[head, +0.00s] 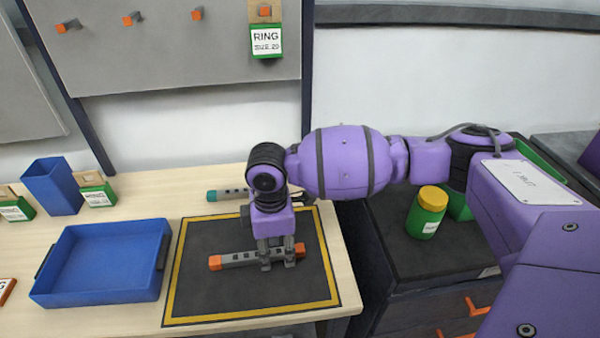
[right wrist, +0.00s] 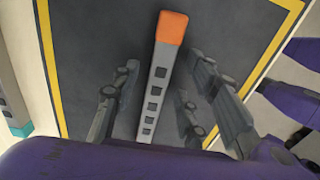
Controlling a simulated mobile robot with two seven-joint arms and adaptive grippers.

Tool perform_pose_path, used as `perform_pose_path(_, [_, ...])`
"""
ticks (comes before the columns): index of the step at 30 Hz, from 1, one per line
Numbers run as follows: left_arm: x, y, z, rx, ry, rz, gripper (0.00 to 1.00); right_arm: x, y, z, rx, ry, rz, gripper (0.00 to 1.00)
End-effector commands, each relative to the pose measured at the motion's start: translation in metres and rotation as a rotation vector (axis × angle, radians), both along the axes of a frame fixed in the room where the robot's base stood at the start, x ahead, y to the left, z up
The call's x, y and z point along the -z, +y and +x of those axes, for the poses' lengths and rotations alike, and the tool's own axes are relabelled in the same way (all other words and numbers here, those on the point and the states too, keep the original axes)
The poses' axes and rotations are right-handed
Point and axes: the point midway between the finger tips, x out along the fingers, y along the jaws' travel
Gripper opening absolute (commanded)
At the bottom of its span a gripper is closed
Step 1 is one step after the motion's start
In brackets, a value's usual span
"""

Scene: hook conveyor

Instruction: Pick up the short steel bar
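A grey steel bar with orange ends and a row of dark square holes (head: 236,259) lies on a dark mat with a yellow border (head: 200,290). It also shows in the right wrist view (right wrist: 160,80). My right gripper (head: 277,263) points down over the right part of this bar. In the right wrist view its fingers (right wrist: 158,92) stand open on both sides of the bar, with gaps to it. A second bar with a teal end (head: 226,195) lies behind the mat, partly hidden by my right arm. I cannot tell its full length. My left gripper is out of view.
A blue tray (head: 62,290) stands left of the mat, with a blue bin (head: 52,186) behind it. A pegboard (head: 170,50) with orange-tipped hooks rises at the back. A green jar with a yellow lid (head: 427,212) stands on a dark cabinet to the right.

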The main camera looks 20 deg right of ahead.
Motion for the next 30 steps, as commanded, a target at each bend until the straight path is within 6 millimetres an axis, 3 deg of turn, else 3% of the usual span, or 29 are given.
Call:
perform_pose_path(1, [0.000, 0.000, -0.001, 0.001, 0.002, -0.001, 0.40, -0.001, 0.000, 0.001, -0.001, -0.002, 0.001, 0.33])
perform_pose_path(9, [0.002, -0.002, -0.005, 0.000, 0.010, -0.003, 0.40, -0.002, 0.000, 0.001, -0.001, -0.003, 0.000, 0.00])
perform_pose_path(22, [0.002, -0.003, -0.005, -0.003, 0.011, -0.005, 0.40, -0.006, 0.001, 0.002, -0.001, -0.004, 0.001, 0.00])
perform_pose_path(30, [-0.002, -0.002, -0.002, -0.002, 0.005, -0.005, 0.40, -0.039, 0.002, 0.000, -0.003, -0.007, 0.002, 0.00])
